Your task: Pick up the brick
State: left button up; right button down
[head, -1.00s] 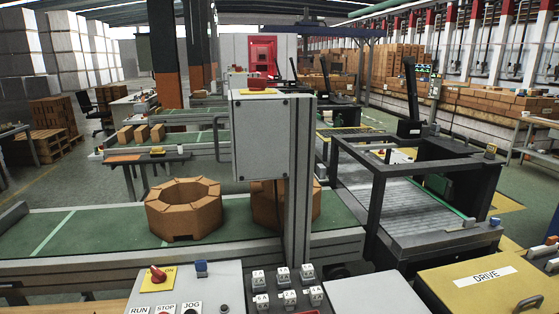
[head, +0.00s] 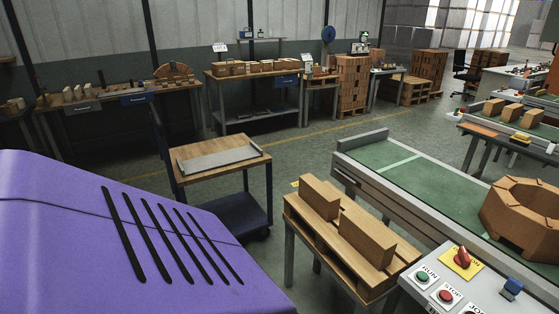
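Two tan bricks stand on a small wooden pallet-topped table in the lower middle of the head view. The farther brick (head: 319,197) is at the table's back left, and the nearer, longer-looking brick (head: 366,238) is closer to its right side. They stand apart on the slatted top (head: 335,262). Neither of my grippers shows in the head view, and nothing touches the bricks.
A green conveyor (head: 405,175) with an octagonal brick ring (head: 525,215) runs along the right. A control panel (head: 455,285) stands at the lower right. A purple slotted cover (head: 110,240) fills the lower left. A wooden-topped cart (head: 207,142) holding a metal tray stands behind.

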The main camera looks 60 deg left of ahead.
aim_at(320, 198)
jog(key=u, duration=1.6)
jog(key=i+j+z, duration=0.1)
jog(key=z, duration=0.35)
jog(key=i+j+z, duration=0.15)
jog(key=z, duration=0.35)
jog(key=i+j+z, duration=0.1)
jog(key=z, duration=0.35)
jog(key=i+j+z, duration=0.1)
jog(key=j+z, duration=0.2)
jog(key=j, duration=0.25)
jog(key=j+z, duration=0.25)
jog(key=j, duration=0.3)
jog(key=j+z, duration=0.1)
jog(key=j, duration=0.45)
jog(key=i+j+z, duration=0.1)
jog(key=j, duration=0.45)
